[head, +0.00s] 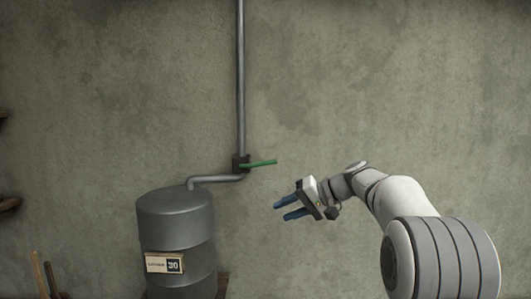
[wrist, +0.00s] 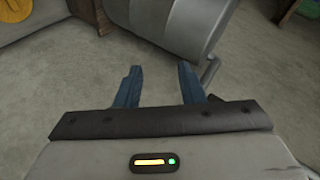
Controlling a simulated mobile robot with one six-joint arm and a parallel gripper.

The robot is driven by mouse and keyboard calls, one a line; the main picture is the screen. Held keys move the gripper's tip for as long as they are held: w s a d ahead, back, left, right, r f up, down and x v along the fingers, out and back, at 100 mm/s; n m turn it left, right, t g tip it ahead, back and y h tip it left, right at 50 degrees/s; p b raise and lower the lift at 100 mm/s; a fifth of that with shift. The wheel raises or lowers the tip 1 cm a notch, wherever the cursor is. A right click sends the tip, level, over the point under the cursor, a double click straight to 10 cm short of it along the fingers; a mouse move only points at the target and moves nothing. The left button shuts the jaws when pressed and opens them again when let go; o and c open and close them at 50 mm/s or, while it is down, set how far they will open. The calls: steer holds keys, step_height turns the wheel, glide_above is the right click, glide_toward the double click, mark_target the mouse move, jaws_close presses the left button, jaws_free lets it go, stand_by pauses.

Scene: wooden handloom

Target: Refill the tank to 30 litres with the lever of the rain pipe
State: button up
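The grey tank (head: 175,222) stands at the lower left of the head view, with a label plate (head: 165,264) on its front that seems to read 30. The grey rain pipe (head: 240,80) runs down the wall and bends into the tank's top. A dark valve (head: 240,163) on the pipe carries the green lever (head: 262,163), which points right, nearly level. My gripper (head: 280,208) is open and empty, right of the tank and below the lever, apart from both. In the wrist view my gripper's blue fingers (wrist: 160,84) are spread with nothing between them; the tank (wrist: 170,28) lies beyond.
The wall (head: 400,80) behind is bare, with free room around the lever. Wooden handles (head: 42,275) stand at the lower left, and dark shelf ends show at the left edge. A yellow round thing (wrist: 15,9) shows in the wrist view's top left corner.

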mark_target(268, 163)
steer(key=w+d+r+n+y+p, duration=0.2)
steer(key=w+r+n+y+p, duration=0.3)
steer(key=w+r, duration=0.55)
steer(key=shift+m+y, duration=0.6)
steer(key=shift+m, duration=0.1)
steer(key=x, duration=0.4)
steer(key=p+x, duration=0.1)
steer(key=x, duration=0.2)
steer(key=shift+w+d+f, duration=0.1)
steer(key=shift+w+f, duration=0.1)
steer(key=shift+f, duration=0.05)
steer(key=shift+w+a+f, duration=0.1)
steer(key=shift+a+f, duration=0.05)
steer(key=shift+a, duration=0.3)
jaws_close()
